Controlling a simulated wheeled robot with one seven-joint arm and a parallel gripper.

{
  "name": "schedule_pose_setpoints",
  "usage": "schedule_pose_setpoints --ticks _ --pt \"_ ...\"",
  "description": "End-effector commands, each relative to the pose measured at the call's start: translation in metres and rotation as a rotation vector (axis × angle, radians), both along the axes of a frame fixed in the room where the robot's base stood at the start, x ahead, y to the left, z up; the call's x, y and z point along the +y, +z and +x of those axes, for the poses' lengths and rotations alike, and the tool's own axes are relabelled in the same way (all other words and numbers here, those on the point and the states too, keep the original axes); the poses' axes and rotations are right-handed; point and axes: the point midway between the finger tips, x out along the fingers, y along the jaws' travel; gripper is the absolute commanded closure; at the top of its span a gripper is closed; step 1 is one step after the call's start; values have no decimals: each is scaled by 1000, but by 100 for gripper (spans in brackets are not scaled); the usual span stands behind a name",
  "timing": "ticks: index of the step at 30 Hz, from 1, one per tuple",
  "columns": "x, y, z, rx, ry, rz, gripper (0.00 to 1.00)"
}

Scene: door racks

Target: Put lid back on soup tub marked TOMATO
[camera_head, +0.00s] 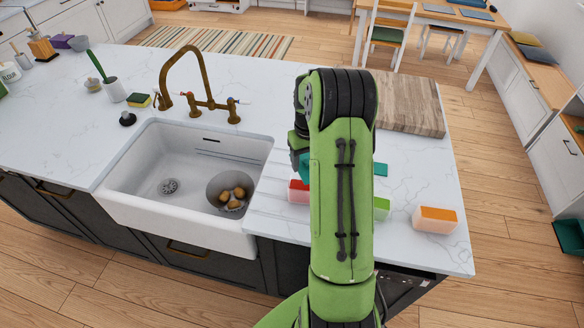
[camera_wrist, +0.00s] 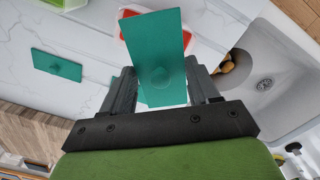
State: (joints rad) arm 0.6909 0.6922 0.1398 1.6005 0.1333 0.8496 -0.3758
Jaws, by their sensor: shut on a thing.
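My gripper (camera_wrist: 160,72) is shut on the knob of a teal rectangular lid (camera_wrist: 155,35), held tilted in the wrist view. In the head view this red tub (camera_head: 298,191) stands just left of my arm, which hides most of the gripper and held lid. A second teal lid (camera_wrist: 57,66) with a knob lies flat on the counter, also seen in the head view (camera_head: 380,169). No TOMATO marking is readable.
A green tub (camera_head: 381,208) and an orange tub (camera_head: 435,220) stand right of my arm. The sink (camera_head: 130,165) with a bowl (camera_head: 215,190) is to the left. A wooden board (camera_head: 410,105) lies behind. The counter's front edge is close to the tubs.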

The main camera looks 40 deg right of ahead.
Motion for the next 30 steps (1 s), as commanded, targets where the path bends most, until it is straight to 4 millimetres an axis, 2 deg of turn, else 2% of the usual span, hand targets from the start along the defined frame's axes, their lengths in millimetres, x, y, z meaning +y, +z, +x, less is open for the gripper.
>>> schedule_pose_setpoints --ticks 4,8,21,30 --pt "-3 -2 -2 1 -5 -1 68" --pt "-2 -12 -2 0 -4 -1 68" --pt "-2 -61 -2 0 -3 -1 68" --pt "-2 -63 -2 0 -4 -1 68"
